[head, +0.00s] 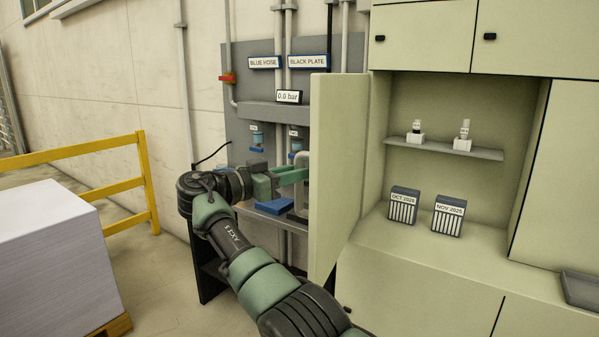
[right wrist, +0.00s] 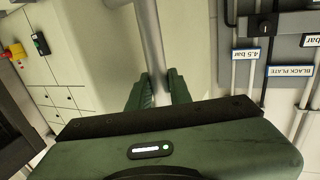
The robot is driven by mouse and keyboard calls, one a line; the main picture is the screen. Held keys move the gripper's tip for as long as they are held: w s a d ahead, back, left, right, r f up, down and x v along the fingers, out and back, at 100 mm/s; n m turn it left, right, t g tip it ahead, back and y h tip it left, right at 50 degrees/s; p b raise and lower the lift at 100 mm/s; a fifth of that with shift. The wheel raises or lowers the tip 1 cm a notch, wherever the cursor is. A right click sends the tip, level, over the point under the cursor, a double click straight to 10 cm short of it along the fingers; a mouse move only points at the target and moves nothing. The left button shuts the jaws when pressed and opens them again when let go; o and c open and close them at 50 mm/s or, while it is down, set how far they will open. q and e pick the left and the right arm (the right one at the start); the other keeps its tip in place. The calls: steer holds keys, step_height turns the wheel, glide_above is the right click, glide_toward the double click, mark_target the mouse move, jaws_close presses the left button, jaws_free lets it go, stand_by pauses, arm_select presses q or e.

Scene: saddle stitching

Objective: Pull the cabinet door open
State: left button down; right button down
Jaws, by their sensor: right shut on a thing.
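The pale green cabinet door (head: 333,190) stands swung out at the left of the open compartment (head: 450,110), nearly edge-on in the head view. A light grey bar handle (head: 301,157) is on its left-facing side. My right gripper (head: 296,178) is at this handle. In the right wrist view, my right gripper's green fingers (right wrist: 159,92) are closed on either side of the grey handle bar (right wrist: 150,45). The pale door surface (right wrist: 105,50) fills the area behind it. My left gripper is not in view.
Inside the compartment, a shelf (head: 445,150) holds two small bottles, and two labelled boxes (head: 448,215) stand below. A grey panel (head: 240,110) with hose signs is behind my gripper. A yellow rail (head: 100,147) and a white stack (head: 55,260) stand left.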

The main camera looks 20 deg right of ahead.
steer(key=shift+w+d+r, duration=0.1)
steer(key=shift+r, duration=0.15)
steer(key=c, duration=1.3)
jaws_free()
steer(key=shift+d, duration=0.1)
steer(key=shift+d+f, duration=0.2)
steer(key=b+v, duration=0.1)
steer(key=v, duration=0.6)
steer(key=shift+a, duration=0.4)
